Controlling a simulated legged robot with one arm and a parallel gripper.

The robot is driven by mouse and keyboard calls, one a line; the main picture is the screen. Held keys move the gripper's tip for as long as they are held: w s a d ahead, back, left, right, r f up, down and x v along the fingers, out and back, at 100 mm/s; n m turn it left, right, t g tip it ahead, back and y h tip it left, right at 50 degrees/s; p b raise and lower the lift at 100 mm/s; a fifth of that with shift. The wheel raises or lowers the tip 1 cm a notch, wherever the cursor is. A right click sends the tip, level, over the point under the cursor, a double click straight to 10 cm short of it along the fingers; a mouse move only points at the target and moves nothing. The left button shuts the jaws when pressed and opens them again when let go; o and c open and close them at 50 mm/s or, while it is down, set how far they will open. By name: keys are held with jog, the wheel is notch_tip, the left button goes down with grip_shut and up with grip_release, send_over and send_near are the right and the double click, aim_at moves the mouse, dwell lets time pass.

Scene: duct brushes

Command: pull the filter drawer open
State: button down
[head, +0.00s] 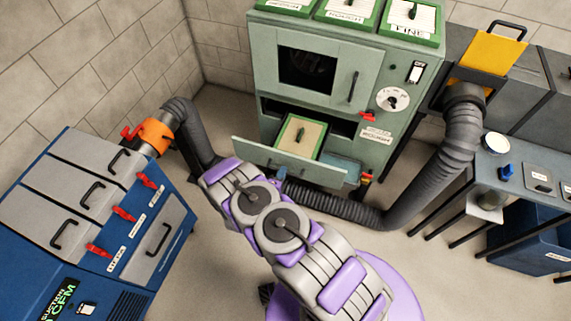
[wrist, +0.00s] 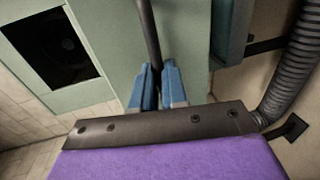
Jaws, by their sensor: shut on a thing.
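The filter drawer (head: 248,153) stands partly pulled out of the pale green cabinet (head: 360,85) in the head view. A green-framed filter (head: 301,136) with a beige face and a small dark handle lies in it. My gripper (head: 281,174) is at the drawer's front, mostly hidden behind my arm. In the wrist view its blue fingers (wrist: 158,86) are shut on a dark bar handle (wrist: 150,32), which runs up between them. The drawer handle's ends are hidden.
A ribbed grey hose (head: 455,140) curves from the yellow plate (head: 492,52) down beside the cabinet. A blue machine (head: 60,225) with red levers stands left. A grey table (head: 525,175) stands right. Bare floor (head: 220,105) shows left of the cabinet.

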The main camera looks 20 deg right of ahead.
jog(key=s, duration=0.1)
jog(key=s+a, duration=0.2)
jog(key=shift+s+a+f, duration=0.15)
jog(key=shift+s+a, duration=0.1)
jog(key=shift+s, duration=0.15)
jog(key=c, duration=1.2)
grip_release()
jog(key=shift+w+a, duration=0.1)
jog(key=p+v, duration=0.2)
jog(key=v, duration=1.5)
jog(key=shift+a+p, duration=0.2)
jog(key=shift+p, duration=0.15)
